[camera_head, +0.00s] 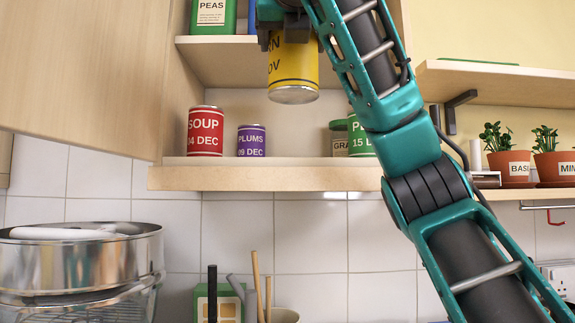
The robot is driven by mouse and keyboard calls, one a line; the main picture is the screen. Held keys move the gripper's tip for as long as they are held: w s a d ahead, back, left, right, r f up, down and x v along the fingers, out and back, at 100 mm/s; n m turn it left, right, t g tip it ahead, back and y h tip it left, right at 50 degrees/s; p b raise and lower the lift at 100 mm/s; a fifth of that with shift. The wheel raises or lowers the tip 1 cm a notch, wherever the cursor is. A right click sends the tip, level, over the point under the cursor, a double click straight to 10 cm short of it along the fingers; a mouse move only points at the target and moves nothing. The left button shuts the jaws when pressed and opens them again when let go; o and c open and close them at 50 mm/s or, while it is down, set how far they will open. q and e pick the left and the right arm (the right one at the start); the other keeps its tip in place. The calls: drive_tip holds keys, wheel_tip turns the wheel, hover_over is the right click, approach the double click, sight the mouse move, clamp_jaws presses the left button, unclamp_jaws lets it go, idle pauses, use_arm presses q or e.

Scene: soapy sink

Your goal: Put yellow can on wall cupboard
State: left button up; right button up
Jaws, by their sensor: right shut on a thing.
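The yellow can (293,70) is held upright by my right gripper (285,22) in front of the wall cupboard (262,176). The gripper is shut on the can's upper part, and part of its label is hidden. My right arm comes in from the lower right and crosses the cupboard's right side. The cupboard's left door stands open. My left gripper is not in view.
On the lower shelf stand a red soup can (205,131), a purple plums can (251,141) and green cans (358,135), partly hidden by my arm. A green peas can (213,16) is above. Bare shelf lies between the purple and green cans. Potted plants (508,167) stand at right.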

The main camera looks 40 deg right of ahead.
drive_tip(key=shift+w+d+r+p, duration=0.2)
drive_tip(key=shift+w+r+p, duration=0.1)
drive_tip(key=shift+p, duration=0.25)
drive_tip(key=p+x, duration=0.2)
drive_tip(key=p, duration=0.1)
drive_tip(key=shift+w+d+p, duration=0.15)
drive_tip(key=shift+w+p, duration=0.05)
drive_tip(key=shift+p, duration=0.15)
drive_tip(key=p+x, duration=0.2)
drive_tip(key=x, duration=1.4)
drive_tip(key=f, duration=0.7)
drive_tip(key=shift+w+d+f, duration=0.25)
drive_tip(key=shift+d, duration=0.15)
drive_tip(key=shift+a, duration=0.1)
